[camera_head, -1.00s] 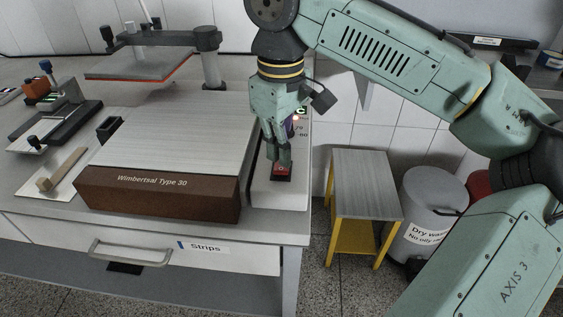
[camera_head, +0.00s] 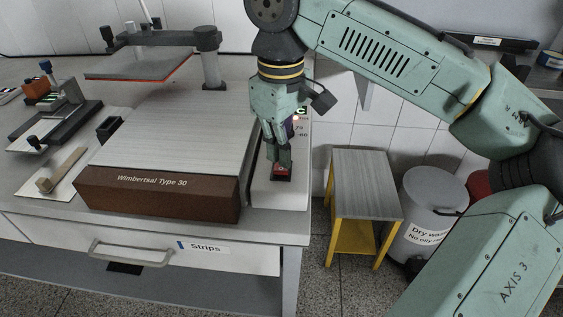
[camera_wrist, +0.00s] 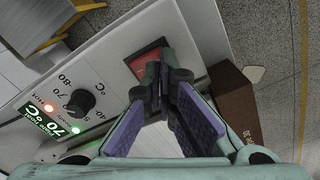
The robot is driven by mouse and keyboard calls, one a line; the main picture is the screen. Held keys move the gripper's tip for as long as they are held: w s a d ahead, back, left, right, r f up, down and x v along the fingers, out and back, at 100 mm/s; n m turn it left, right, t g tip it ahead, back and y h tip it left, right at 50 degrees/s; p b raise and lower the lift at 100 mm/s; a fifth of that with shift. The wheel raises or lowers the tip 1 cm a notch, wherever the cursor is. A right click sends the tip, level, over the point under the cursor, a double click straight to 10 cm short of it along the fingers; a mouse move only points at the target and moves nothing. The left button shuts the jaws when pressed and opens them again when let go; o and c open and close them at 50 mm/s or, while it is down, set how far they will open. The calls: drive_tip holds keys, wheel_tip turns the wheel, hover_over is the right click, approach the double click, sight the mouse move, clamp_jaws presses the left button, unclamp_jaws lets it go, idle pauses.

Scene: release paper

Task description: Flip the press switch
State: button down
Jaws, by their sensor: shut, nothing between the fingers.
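The press switch is a red rocker (camera_head: 281,170) in a black frame on the front end of the press's light control panel. My gripper (camera_head: 279,161) points down over it, its fingers together and empty. In the wrist view the red switch (camera_wrist: 142,67) lies just beyond the closed fingertips (camera_wrist: 162,82), which cover part of it. The tips look touching or very close to the switch; I cannot tell which. The rocker's tilt is also unclear.
The panel has a black temperature knob (camera_wrist: 81,102), a lit red lamp, a lit green lamp and a green display (camera_wrist: 46,121) reading 70 °C. The brown-fronted press bed (camera_head: 155,193) stands close left of the gripper. A stool (camera_head: 366,183) and grey bin (camera_head: 430,195) stand right.

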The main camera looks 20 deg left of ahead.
sight(280, 169)
drive_tip(key=shift+f+b, duration=0.45)
drive_tip(key=shift+f, duration=0.65)
idle(0.4)
wheel_tip(280, 169, up, 7)
drive_tip(key=p, duration=0.7)
drive_tip(key=shift+p, duration=0.3)
drive_tip(key=shift+s, duration=0.1)
